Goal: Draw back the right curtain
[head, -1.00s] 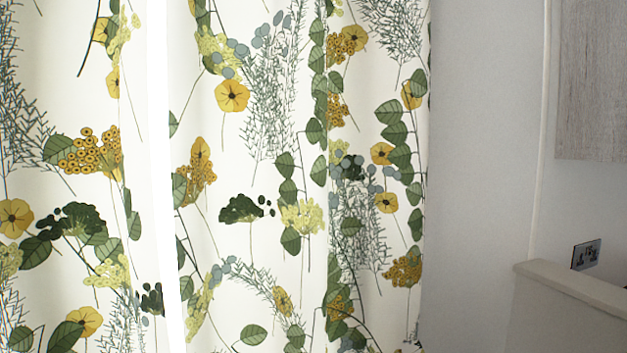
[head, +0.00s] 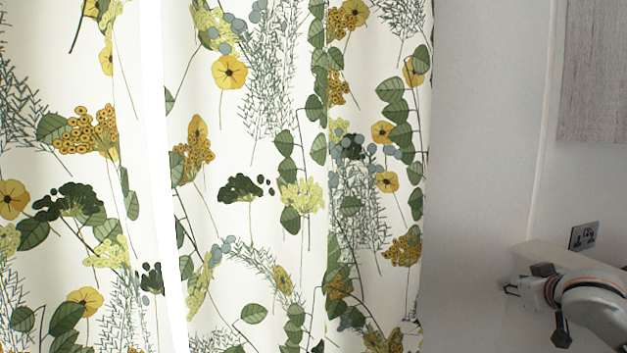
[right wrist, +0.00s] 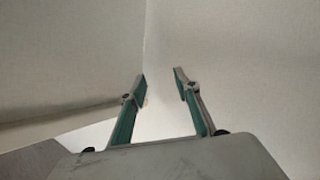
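The right curtain (head: 300,215) is white with yellow flowers and green leaves. It hangs drawn across the middle of the head view, from a narrow bright gap to the grey wall. My right arm is low at the right of the head view, with its right gripper (head: 512,288) near the wall, to the right of the curtain and apart from it. In the right wrist view its two fingers stand apart with nothing between them (right wrist: 162,84). My left gripper is out of view.
The left curtain (head: 60,170), of the same pattern, hangs left of the bright gap. A wall socket (head: 583,236) is just above my right arm. A wood-grain panel (head: 592,70) is at the upper right. The grey wall (head: 485,130) beside the curtain is bare.

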